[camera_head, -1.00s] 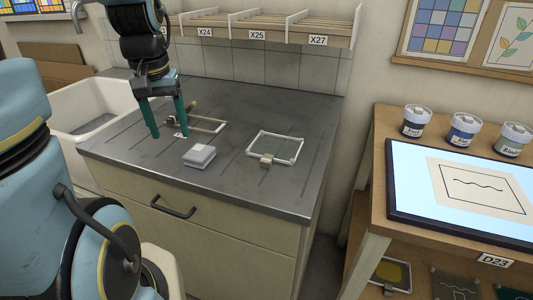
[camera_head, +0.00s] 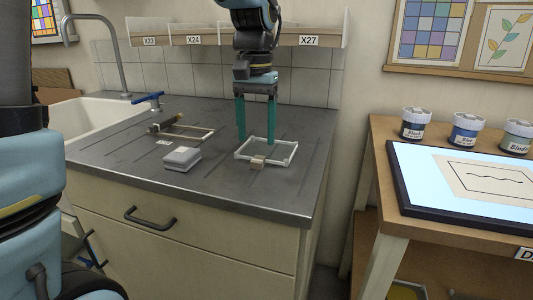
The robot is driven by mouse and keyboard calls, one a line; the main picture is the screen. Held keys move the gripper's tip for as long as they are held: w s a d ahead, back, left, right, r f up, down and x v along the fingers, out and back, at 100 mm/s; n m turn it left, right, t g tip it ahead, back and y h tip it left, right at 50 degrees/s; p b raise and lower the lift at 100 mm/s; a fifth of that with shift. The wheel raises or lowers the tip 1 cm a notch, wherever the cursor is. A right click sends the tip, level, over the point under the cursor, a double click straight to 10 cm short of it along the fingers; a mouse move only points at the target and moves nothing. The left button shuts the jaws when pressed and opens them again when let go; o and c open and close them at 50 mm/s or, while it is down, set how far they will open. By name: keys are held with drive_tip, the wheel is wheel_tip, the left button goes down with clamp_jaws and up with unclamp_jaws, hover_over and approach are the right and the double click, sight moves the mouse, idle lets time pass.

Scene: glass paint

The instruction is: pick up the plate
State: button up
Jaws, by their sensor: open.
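The plate looks like a flat, glassy rectangle with a pale frame (camera_head: 279,147), lying on the grey counter. A small tan block (camera_head: 257,162) sits at its near edge. My gripper (camera_head: 256,142) points straight down with two green fingers spread apart and nothing between them. The fingertips are at the plate's far left part, one near its left edge and one over its inner area. I cannot tell whether they touch it.
A white-grey box (camera_head: 182,158) and a wooden frame (camera_head: 185,131) lie on the counter to the left. A sink (camera_head: 95,125) is at far left. A labelled shelf (camera_head: 300,40) hangs behind. A table with a bright panel (camera_head: 440,185) and jars (camera_head: 466,129) stands right.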

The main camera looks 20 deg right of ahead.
sight(258, 159)
wheel_tip(258, 159, down, 6)
drive_tip(key=shift+s+d+r, duration=0.1)
drive_tip(key=shift+d+r, duration=0.05)
drive_tip(key=shift+r, duration=0.05)
clamp_jaws()
idle(0.6)
